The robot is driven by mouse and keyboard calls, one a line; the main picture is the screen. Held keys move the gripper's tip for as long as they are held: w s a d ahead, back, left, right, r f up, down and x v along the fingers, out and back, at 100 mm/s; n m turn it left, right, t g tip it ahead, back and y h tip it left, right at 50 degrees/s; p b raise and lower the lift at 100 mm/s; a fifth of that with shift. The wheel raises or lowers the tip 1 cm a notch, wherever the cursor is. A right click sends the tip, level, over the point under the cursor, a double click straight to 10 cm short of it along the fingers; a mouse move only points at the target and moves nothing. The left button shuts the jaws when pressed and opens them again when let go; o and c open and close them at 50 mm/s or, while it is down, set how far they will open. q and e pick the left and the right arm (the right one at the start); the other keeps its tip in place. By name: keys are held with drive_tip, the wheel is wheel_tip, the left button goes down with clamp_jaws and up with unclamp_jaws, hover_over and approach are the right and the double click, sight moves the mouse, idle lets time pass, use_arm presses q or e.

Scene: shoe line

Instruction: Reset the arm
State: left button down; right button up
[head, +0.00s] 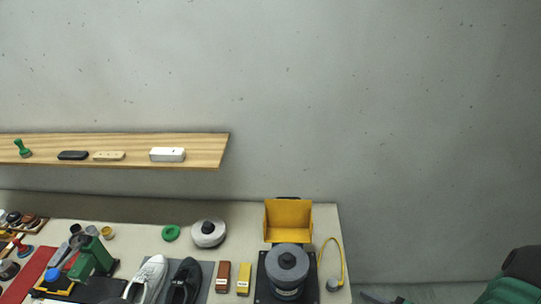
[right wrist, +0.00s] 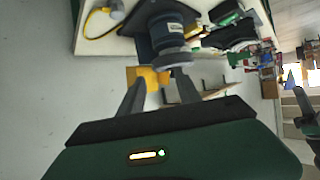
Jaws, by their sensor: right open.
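My right gripper (right wrist: 158,88) shows at the middle of the right wrist view, its two grey fingers apart and nothing between them. In the head view a grey finger of the right gripper (head: 378,298) shows at the bottom edge, right of the table and clear of it. Part of my green and black right arm (head: 510,290) fills the bottom right corner.
The table (head: 325,220) holds a grey round machine (head: 288,265), a yellow bin (head: 287,219), a yellow cable (head: 340,262), a white shoe (head: 150,275), a black shoe (head: 184,282) and a green press (head: 92,260). A wooden shelf (head: 200,142) hangs above. The space right of the table is free.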

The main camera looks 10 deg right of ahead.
use_arm(q)
drive_tip(key=w+a+f+b, duration=0.2)
drive_tip(key=a+f+b, duration=0.4)
drive_tip(key=f+b, duration=0.3)
use_arm(e)
drive_tip(key=w+a+f+m+g+h+p, duration=0.1)
drive_tip(key=w+a+f+m+g+h, duration=0.2)
drive_tip(key=w+h, duration=0.5)
use_arm(q)
drive_tip(key=d+f+b, duration=0.3)
drive_tip(key=f+b, duration=0.4)
drive_tip(key=shift+f, duration=0.4)
use_arm(e)
drive_tip(key=s+a+f+m+g+y, duration=0.1)
drive_tip(key=s+a+f+m+g, duration=0.1)
drive_tip(key=s+a+g, duration=0.3)
drive_tip(key=shift+s+a+f+m, duration=0.2)
drive_tip(key=shift+s+a+m, duration=0.6)
drive_tip(key=shift+s+a, duration=2.05)
